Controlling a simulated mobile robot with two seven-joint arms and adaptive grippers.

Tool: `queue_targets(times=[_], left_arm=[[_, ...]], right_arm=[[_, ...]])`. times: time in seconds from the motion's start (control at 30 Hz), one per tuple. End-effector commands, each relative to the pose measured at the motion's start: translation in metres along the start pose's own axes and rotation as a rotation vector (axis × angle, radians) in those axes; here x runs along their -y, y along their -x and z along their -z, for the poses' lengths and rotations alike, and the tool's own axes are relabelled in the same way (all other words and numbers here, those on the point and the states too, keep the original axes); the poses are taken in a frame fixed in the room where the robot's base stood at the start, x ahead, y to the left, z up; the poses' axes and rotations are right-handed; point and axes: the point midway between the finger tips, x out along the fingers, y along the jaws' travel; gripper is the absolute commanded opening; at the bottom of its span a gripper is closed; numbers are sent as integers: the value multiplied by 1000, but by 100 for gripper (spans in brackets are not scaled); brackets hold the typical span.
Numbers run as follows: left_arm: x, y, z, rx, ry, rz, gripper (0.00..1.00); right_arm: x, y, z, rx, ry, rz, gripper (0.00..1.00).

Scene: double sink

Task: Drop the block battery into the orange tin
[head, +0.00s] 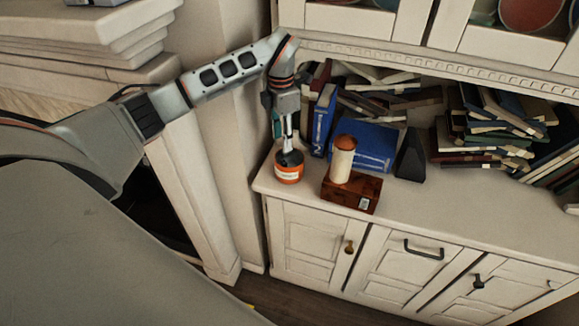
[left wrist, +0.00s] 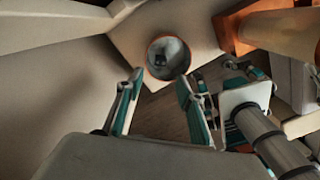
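The orange tin (head: 289,176) stands at the left end of the white cabinet top, its mouth facing up. In the left wrist view the tin (left wrist: 185,45) shows from above, with a small dark block in its grey inside that looks like the block battery (left wrist: 160,60). My left gripper (head: 287,148) points down just above the tin's mouth. In the left wrist view its two teal fingers (left wrist: 160,80) are apart with nothing between them. What looks like my right gripper (left wrist: 238,98) is partly in the left wrist view; its fingers are unclear.
Blue books (head: 362,146) and a black wedge-shaped object (head: 410,157) are behind. A pile of books (head: 490,130) fills the back right.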

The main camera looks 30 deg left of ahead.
Motion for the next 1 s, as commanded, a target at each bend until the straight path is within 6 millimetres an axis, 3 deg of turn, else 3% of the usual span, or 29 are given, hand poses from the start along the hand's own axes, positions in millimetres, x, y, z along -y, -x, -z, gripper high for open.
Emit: queue_targets(times=[0.2,0.4,0.6,1.0], left_arm=[[-1,47,-1,3,0,-4,37],[-1,74,0,1,0,-2,37],[0,83,0,0,-1,-1,37],[0,83,0,0,-1,0,37]], right_arm=[[0,0,0,-1,1,0,40],[0,0,1,-1,1,1,40],[0,0,1,-1,1,1,40],[0,0,1,-2,1,0,40]])
